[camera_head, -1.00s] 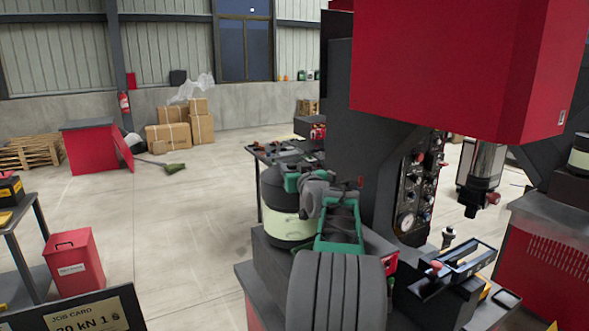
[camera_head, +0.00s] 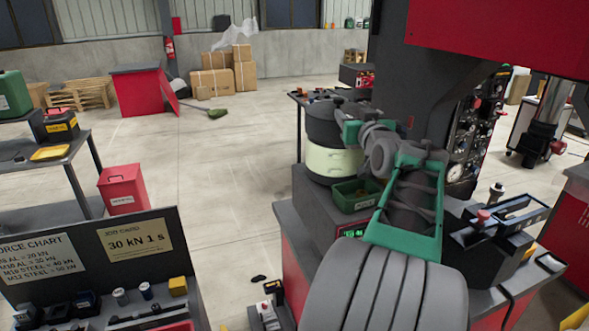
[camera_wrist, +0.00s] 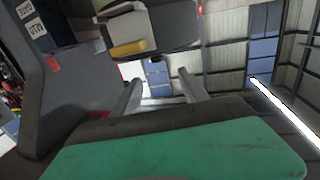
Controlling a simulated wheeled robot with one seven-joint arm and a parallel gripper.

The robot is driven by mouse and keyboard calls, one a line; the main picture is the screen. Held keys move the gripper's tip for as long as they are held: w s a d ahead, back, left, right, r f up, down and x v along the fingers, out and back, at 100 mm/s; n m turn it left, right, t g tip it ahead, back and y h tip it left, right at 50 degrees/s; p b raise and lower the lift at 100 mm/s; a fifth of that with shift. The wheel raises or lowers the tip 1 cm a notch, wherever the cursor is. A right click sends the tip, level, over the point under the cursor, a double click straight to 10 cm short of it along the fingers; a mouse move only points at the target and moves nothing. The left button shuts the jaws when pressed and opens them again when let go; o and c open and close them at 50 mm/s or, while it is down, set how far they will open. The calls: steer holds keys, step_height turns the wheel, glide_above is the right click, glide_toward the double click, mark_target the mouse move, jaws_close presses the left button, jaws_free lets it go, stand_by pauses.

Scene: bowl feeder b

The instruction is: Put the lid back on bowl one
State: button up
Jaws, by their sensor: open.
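A drum-shaped bowl feeder with a cream band (camera_head: 333,163) stands on a dark grey base behind my arm. Its upper part is dark, with a knob-like shape (camera_head: 338,102) on top; I cannot tell whether this is the lid. No number shows on the bowl. My gripper's green body is in front of the bowl's right side in the head view, and its fingertips are hidden there. In the wrist view my gripper (camera_wrist: 159,84) is open, with two grey fingers apart and nothing between them.
A small green bin (camera_head: 352,199) sits in front of the bowl. The red press head (camera_head: 500,35) overhangs on the right, beside a gauge panel (camera_head: 477,130). A job card board (camera_head: 75,250) and a red box (camera_head: 122,189) are left.

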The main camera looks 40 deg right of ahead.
steer(key=w+a+f+n+g+y, duration=0.1)
steer(key=w+a+f+y, duration=0.15)
steer(key=a+f, duration=0.45)
steer(key=w+a+f+n+g+y, duration=0.15)
steer(key=w+a, duration=0.25)
steer(key=a, duration=0.7)
steer(key=s+a+f+n+g+y, duration=0.1)
steer(key=s+a+f+g+y, duration=0.15)
steer(key=a+f, duration=0.4)
steer(key=s+a+f+n+g+y, duration=0.1)
steer(key=s+a+f, duration=0.25)
steer(key=a, duration=0.55)
steer(key=s+a+f+n+g+y, duration=0.1)
steer(key=s+a+f+g, duration=0.4)
steer(key=s+a+f, duration=0.4)
steer(key=s+a, duration=0.1)
steer(key=s, duration=0.3)
steer(key=shift+a+f, duration=0.35)
steer(key=shift+s, duration=0.1)
